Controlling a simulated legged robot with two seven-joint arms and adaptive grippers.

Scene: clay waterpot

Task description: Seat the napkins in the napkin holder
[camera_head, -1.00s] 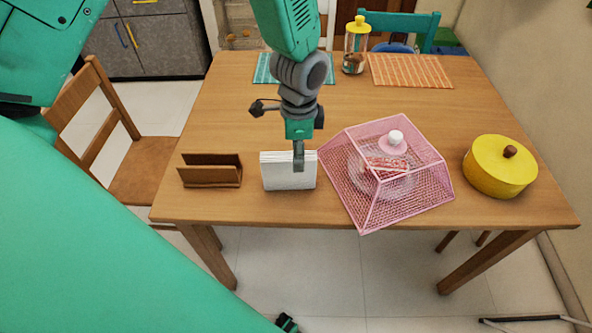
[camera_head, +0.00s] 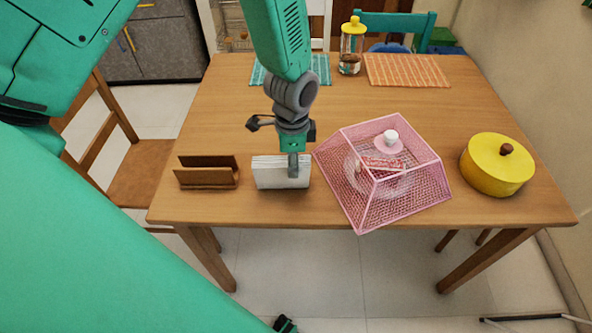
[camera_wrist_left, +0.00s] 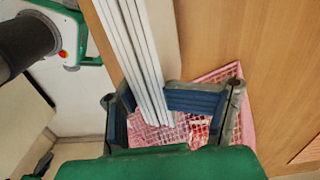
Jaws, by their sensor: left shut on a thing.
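The napkins (camera_head: 270,175) are a white upright stack near the table's front edge. My left gripper (camera_head: 293,168) comes down from above and is shut on the stack, toward its right side. In the left wrist view the stack (camera_wrist_left: 135,50) shows edge-on as several white layers between the dark blue finger pads (camera_wrist_left: 155,108). I cannot tell whether its bottom edge touches the table. The napkin holder (camera_head: 208,178), brown with two upright walls and an empty slot, stands left of the stack with a small gap between.
A pink mesh food cover (camera_head: 385,180) stands close on the right of the napkins. A yellow lidded pot (camera_head: 497,165) is farther right. A jar (camera_head: 351,50) and two placemats (camera_head: 408,70) lie at the back. The table (camera_head: 220,110) behind the holder is clear.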

